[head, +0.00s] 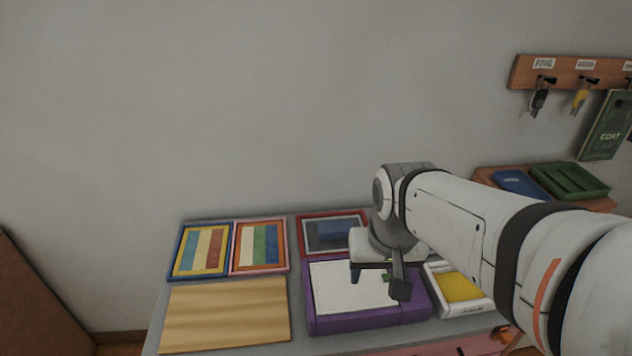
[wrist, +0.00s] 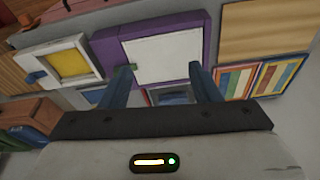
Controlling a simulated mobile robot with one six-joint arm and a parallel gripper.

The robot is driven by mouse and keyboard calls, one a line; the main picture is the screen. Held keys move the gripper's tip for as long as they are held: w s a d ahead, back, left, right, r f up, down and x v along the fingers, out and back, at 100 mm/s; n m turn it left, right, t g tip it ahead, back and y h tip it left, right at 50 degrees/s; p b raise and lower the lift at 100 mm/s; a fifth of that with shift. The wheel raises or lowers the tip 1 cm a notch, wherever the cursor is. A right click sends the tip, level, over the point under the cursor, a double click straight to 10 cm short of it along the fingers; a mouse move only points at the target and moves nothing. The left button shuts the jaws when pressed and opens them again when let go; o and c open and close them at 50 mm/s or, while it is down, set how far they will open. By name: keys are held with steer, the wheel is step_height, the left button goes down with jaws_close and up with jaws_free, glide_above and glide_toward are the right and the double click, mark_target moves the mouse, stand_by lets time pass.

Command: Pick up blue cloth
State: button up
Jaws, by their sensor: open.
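A folded blue piece, which looks like the blue cloth (head: 335,230), lies in a red-rimmed tray (head: 303,222) at the back of the table. My arm and gripper cover the tray's right side in the head view. My gripper (head: 378,282) is open and empty, pointing down above the purple tray's white panel, to the front right of the blue cloth. In the wrist view the fingers (wrist: 160,70) are spread apart, and the blue cloth (wrist: 174,97) shows partly between them, near the palm.
A purple tray (head: 350,321) with a white panel and a white tray (head: 437,279) with a yellow inside stand in front. Striped pictures (head: 202,250) and a wooden board (head: 225,312) lie left. A blue item (head: 518,183) and green tray (head: 570,181) are right; the wall is behind.

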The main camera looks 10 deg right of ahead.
steer(key=o, duration=0.5)
steer(key=w+m, duration=0.1)
steer(key=w, duration=0.2)
steer(key=w+m, duration=0.2)
steer(key=w, duration=0.2)
steer(key=w+m+b, duration=0.1)
steer(key=w, duration=0.3)
steer(key=shift+w+d+f+m+g, duration=0.2)
steer(key=shift+f+m+g, duration=0.05)
steer(key=shift+m+g, duration=0.15)
steer(key=shift+c, duration=0.2)
steer(key=shift+o, duration=0.7)
steer(key=w+f+m, duration=0.2)
steer(key=w+m, duration=0.1)
steer(key=w, duration=0.4)
steer(key=shift+b, duration=0.45)
steer(key=m+g+b, duration=0.2)
steer(key=m, duration=0.7)
glide_above(340, 226)
steer(key=f, duration=1.2)
steer(key=shift+s+d+f, duration=0.15)
steer(key=shift+s+f, duration=0.05)
steer(key=shift+s, duration=0.05)
steer(key=shift+w+f, duration=0.1)
steer(key=shift+f, duration=0.25)
steer(key=shift+w+f, duration=0.15)
steer(key=shift+f, duration=3.55)
